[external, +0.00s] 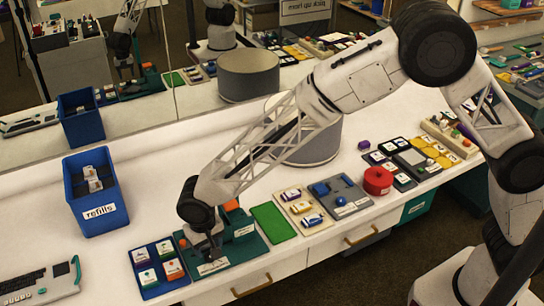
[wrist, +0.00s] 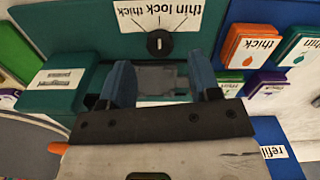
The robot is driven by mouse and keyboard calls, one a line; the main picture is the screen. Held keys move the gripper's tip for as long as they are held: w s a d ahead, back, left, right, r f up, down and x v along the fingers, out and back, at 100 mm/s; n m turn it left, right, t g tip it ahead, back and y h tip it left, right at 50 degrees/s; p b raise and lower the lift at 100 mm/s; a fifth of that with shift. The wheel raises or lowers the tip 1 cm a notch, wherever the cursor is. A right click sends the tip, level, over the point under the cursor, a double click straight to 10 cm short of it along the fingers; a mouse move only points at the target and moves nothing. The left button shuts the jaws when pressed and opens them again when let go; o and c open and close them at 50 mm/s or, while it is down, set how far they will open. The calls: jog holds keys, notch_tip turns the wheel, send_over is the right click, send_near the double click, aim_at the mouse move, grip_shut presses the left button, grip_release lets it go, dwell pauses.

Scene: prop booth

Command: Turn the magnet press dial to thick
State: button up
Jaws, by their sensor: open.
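The magnet press (external: 245,228) is a teal machine near the front edge of the counter in the external view. In the wrist view its dial (wrist: 159,43) is a small round black knob with a white mark. The mark looks close to vertical, in line with the middle label, lock. The label strip (wrist: 160,14) appears upside down, with thick at left and thin at right. My gripper (wrist: 161,88) is open, its two blue fingers apart just short of the dial, with nothing held. In the external view my gripper (external: 208,252) points down over the press, and hides the dial.
A tray of labelled cards (external: 158,267) lies left of the press. A blue refills bin (external: 97,208) stands at the back left. A green mat (external: 273,222) and several trays lie to the right. A keyboard (external: 38,284) is at front left. A mirror runs behind the counter.

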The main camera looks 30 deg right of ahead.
aim_at(209, 253)
jog(key=shift+f, duration=2)
jog(key=shift+c, duration=0.2)
jog(key=c, duration=0.9)
jog(key=shift+n, duration=0.4)
jog(key=n, duration=0.5)
jog(key=shift+d, duration=0.1)
jog(key=n, duration=0.5)
